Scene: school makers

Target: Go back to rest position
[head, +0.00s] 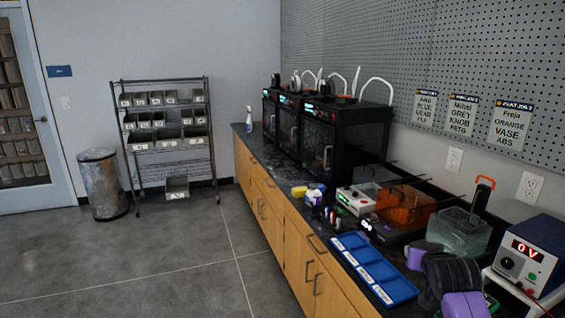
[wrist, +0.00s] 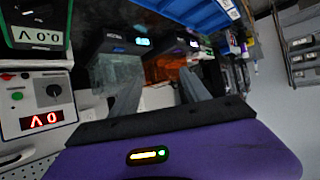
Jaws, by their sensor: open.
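My gripper (wrist: 160,88) shows in the wrist view with its two grey fingers apart and nothing between them. Its purple and black body fills the bottom of that view. In the head view my purple and black arm (head: 452,278) is at the lower right, over the front edge of the counter, beside the blue tray (head: 375,270). The fingertips cannot be made out clearly there. Past the fingers, the wrist view shows an orange container (wrist: 192,85) and a clear container (wrist: 118,70).
The dark counter (head: 262,172) carries black printers (head: 318,142), a clear bin (head: 458,232) and a blue power supply (head: 527,252) close to my arm. Open floor (head: 190,262) lies to the left. A bin rack (head: 168,130) and metal trash can (head: 103,185) stand at the back.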

